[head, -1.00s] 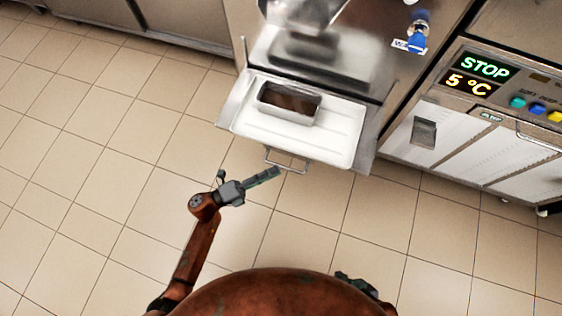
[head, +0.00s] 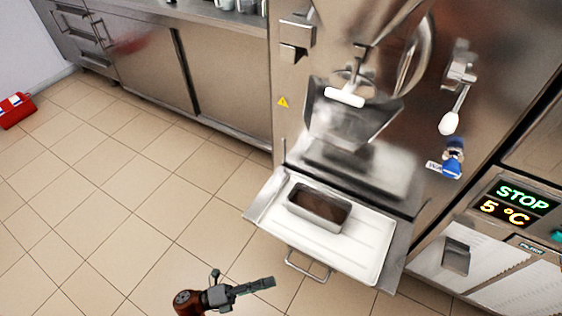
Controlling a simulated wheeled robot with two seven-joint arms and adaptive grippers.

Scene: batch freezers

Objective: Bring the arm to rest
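My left gripper (head: 256,287) is low in the head view, in front of and below the freezer's shelf. Its fingers point right, lie close together in this view and hold nothing that I can see. Whether they are fully shut is hard to tell from this side. The gripper is apart from the shelf and its wire handle. My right gripper is not in view.
A metal pan (head: 320,207) with dark contents stands on the white shelf tray (head: 362,246) of the batch freezer (head: 330,150). A wire handle (head: 307,267) juts out below. A panel reading STOP and 5 °C (head: 515,205) is at right.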

